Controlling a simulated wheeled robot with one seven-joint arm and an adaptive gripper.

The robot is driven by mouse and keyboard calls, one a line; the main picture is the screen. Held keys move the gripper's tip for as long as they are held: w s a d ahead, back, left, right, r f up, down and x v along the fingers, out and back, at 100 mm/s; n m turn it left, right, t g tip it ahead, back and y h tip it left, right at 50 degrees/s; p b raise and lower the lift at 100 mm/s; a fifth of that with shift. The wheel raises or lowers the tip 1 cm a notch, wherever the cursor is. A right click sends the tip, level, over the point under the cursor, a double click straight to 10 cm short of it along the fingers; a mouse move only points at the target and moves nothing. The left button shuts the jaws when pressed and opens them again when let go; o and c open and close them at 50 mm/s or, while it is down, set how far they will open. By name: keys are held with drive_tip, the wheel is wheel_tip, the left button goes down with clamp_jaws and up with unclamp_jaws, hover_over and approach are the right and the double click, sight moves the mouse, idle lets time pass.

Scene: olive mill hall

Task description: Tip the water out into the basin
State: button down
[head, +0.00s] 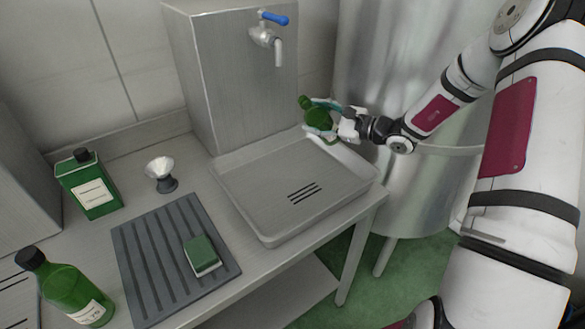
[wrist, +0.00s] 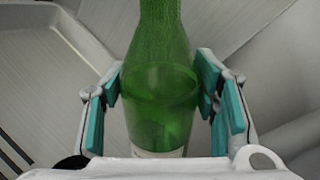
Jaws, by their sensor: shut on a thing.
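A green glass bottle (head: 318,119) is between the fingers of my gripper (head: 328,117), above the back right corner of the basin (head: 270,190). It leans, with its neck up and to the left, and no black cap shows on it. In the wrist view the bottle (wrist: 160,75) stands between the teal pads of my gripper (wrist: 160,100), which is shut on its body. A liquid line shows inside the bottle, and a pale label edge shows low down. The grey basin is shallow, with dark drain slots; no water is visible in it.
A tap with a blue lever (head: 270,35) juts from a metal block behind the basin. Left of the basin are a ridged mat (head: 150,250) with a green sponge (head: 201,254), a funnel-like cup (head: 160,172), a green tin (head: 88,187) and a capped bottle (head: 68,290).

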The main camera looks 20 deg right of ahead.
sight(320, 138)
drive_tip(key=shift+w+d+r+n, duration=0.15)
drive_tip(key=shift+r+n, duration=0.5)
drive_tip(key=shift+n, duration=0.05)
drive_tip(key=shift+w+d+f+n+h+b, duration=0.15)
drive_tip(key=shift+f+n+b, duration=0.1)
drive_tip(key=shift+f, duration=0.15)
drive_tip(key=shift+w+d+f+n+h+b, duration=0.1)
drive_tip(key=shift+w+f+n+h+b, duration=0.05)
drive_tip(key=shift+f+b, duration=0.15)
drive_tip(key=shift+d+f+n, duration=0.15)
drive_tip(key=shift+f+n, duration=0.25)
drive_tip(key=shift+w+d+f+n+h+b, duration=0.1)
drive_tip(key=shift+d+f+n+h+b, duration=0.15)
drive_tip(key=shift+f+n+b, duration=0.5)
drive_tip(key=shift+w+d+f+n+h+b, duration=0.1)
drive_tip(key=shift+f+n+h+b, duration=0.15)
drive_tip(key=shift+f+n+b, duration=0.5)
drive_tip(key=shift+s+a+f+n+t+b, duration=0.15)
drive_tip(key=shift+a+f+n+b, duration=0.1)
drive_tip(key=shift+f+b, duration=0.2)
drive_tip(key=shift+s+a+f+n+t+b, duration=0.15)
drive_tip(key=shift+f+n+b, duration=0.1)
drive_tip(key=shift+f+b, duration=0.15)
drive_tip(key=shift+f+n+h+b, duration=0.5)
drive_tip(key=shift+f+n+b, duration=0.25)
drive_tip(key=shift+b, duration=0.65)
drive_tip(key=shift+a+n+b, duration=0.15)
drive_tip(key=shift+n+b, duration=0.5)
drive_tip(key=shift+b, duration=0.7)
